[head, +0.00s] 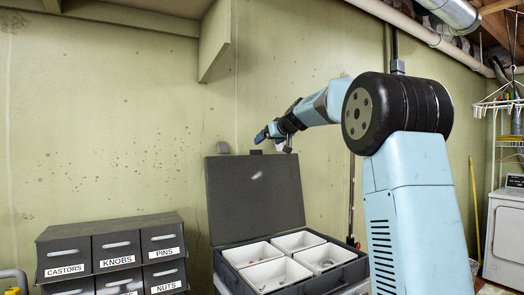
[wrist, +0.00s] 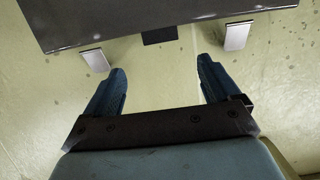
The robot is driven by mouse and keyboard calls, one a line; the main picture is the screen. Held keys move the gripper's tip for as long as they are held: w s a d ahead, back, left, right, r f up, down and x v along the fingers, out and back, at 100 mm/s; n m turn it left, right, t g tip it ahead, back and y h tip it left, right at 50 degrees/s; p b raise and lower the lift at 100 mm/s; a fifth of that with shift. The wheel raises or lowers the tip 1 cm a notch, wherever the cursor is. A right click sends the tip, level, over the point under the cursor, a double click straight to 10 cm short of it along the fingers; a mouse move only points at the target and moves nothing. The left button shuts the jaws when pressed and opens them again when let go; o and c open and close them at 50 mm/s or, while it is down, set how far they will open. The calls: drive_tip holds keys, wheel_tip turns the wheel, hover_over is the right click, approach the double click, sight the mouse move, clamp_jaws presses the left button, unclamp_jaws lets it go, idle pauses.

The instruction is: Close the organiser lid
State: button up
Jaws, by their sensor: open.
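The organiser is a dark grey case with its lid (head: 255,205) standing open, nearly upright, at the back of the box (head: 338,281). Light inner trays (head: 262,251) fill the box. My gripper (head: 264,135) is just above the lid's top edge. In the wrist view my gripper (wrist: 162,68) has its two blue fingers apart with nothing between them. The lid's edge (wrist: 200,12) crosses the top of that view, with a dark middle tab (wrist: 160,36) and two pale latches (wrist: 95,60) beyond the fingertips. I cannot tell whether a finger touches the lid.
A dark drawer unit (head: 110,225) labelled castors, knobs, pins and nuts stands to the left of the organiser. The green wall (head: 110,110) is close behind. A pipe (head: 420,33) runs above, and a white appliance (head: 505,225) stands far right.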

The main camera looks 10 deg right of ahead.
sight(258, 157)
drive_tip(key=x, duration=1)
drive_tip(key=shift+c, duration=0.2)
